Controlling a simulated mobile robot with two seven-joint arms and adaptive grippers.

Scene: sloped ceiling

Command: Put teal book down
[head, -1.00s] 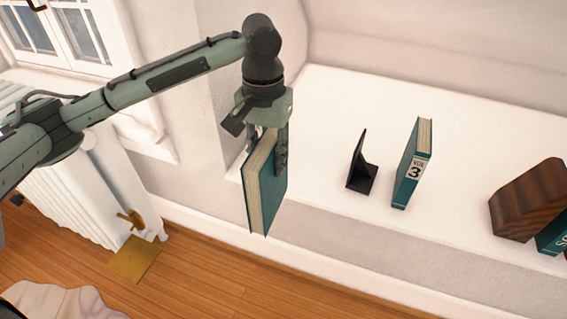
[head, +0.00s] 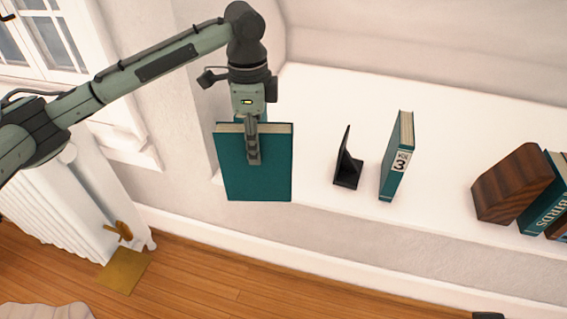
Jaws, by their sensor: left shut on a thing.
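A teal book (head: 270,178) hangs upright from my left gripper (head: 253,160), with its broad cover facing me and its pale page edge on top. The gripper points down and is shut on the book's upper edge. The book is in front of the left end of the white ledge (head: 310,115); I cannot tell whether it touches the ledge. A second teal book marked VOL 3 (head: 391,168) stands upright on the ledge to the right. My right gripper is not in view.
A black bookend (head: 347,170) stands just left of the VOL 3 book. A brown wooden block (head: 511,184) and more books (head: 545,205) stand at the right. The ledge between the VOL 3 book and the block is clear. A white radiator (head: 65,205) is at the left.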

